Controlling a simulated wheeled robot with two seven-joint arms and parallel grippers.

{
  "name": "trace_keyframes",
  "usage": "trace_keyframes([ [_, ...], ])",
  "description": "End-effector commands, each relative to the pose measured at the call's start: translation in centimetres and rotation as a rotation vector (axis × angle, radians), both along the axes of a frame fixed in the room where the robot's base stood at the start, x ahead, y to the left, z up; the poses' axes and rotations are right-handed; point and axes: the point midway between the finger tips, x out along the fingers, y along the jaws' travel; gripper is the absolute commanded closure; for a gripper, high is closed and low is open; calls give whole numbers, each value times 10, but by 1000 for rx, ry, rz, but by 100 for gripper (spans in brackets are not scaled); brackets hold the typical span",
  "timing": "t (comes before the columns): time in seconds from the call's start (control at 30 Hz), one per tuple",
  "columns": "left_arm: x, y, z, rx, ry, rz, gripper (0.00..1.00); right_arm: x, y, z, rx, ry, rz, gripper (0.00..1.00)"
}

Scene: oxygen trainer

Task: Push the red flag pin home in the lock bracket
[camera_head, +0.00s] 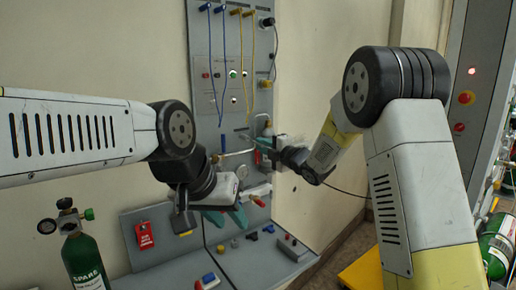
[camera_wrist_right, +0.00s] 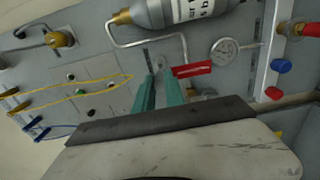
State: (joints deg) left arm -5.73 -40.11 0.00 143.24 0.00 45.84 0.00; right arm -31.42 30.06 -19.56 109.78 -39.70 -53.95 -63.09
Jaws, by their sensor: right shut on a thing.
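The red flag pin (camera_wrist_right: 192,69) shows its red flag in the right wrist view, just beside the tips of my right gripper (camera_wrist_right: 158,82). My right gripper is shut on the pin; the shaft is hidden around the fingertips. The fingertips are close to the grey panel, and I cannot tell the lock bracket apart there or how deep the pin sits. In the head view my right gripper (camera_head: 258,139) reaches the panel from the right. My left gripper (camera_head: 225,215) is lower, its teal fingers apart and empty above the grey bench.
A grey cylinder (camera_wrist_right: 175,10), bent pipe and gauge (camera_wrist_right: 225,48) are close to the right fingertips. Yellow and blue cords (camera_head: 248,60) hang on the panel. A green cylinder (camera_head: 86,262) stands at left.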

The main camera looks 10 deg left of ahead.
Motion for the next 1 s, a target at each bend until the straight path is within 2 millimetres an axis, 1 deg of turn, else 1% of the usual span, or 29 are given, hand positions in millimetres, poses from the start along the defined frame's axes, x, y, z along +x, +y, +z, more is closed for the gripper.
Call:
trace_keyframes([
  [0.53, 0, 0, 0, 0, 0, 0, 65, -15, -16, 0, 1, 1, -1, 100],
  [1.0, 0, 0, 0, 0, 0, 0, 65, -15, -18, -1, 6, 4, -5, 100],
])
